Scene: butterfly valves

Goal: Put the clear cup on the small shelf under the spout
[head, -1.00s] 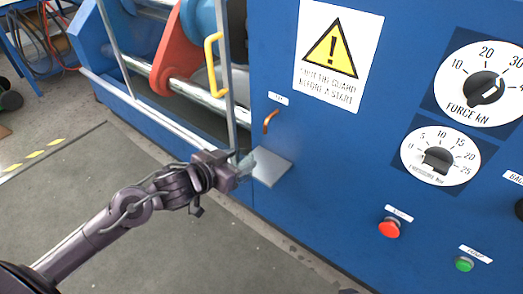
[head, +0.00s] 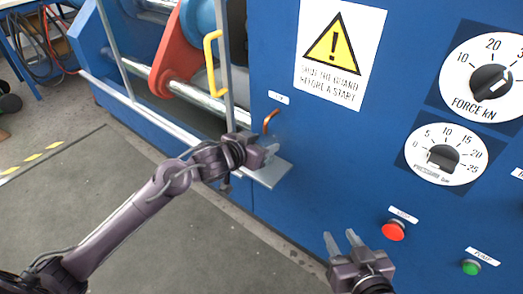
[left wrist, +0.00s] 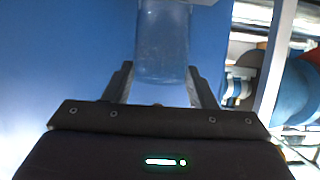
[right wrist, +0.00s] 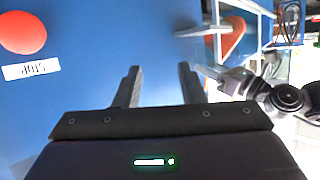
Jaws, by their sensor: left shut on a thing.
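The clear cup (left wrist: 163,45) stands out between the fingers of my left gripper (left wrist: 162,88) in the left wrist view. In the head view my left gripper (head: 268,153) is shut on it, and the cup is small and partly hidden there. The gripper is at the grey small shelf (head: 268,177), below the copper spout (head: 271,118). I cannot tell whether the cup touches the shelf. My right gripper (head: 343,238) is open and empty, low in front of the blue panel. Its spread fingers (right wrist: 160,87) show in the right wrist view.
A red button (head: 393,231) and a green button (head: 471,267) sit right of my right gripper. Two dials (head: 444,157) are above them. A guard frame with a yellow handle (head: 210,62) stands left of the spout. The floor (head: 200,250) in front is clear.

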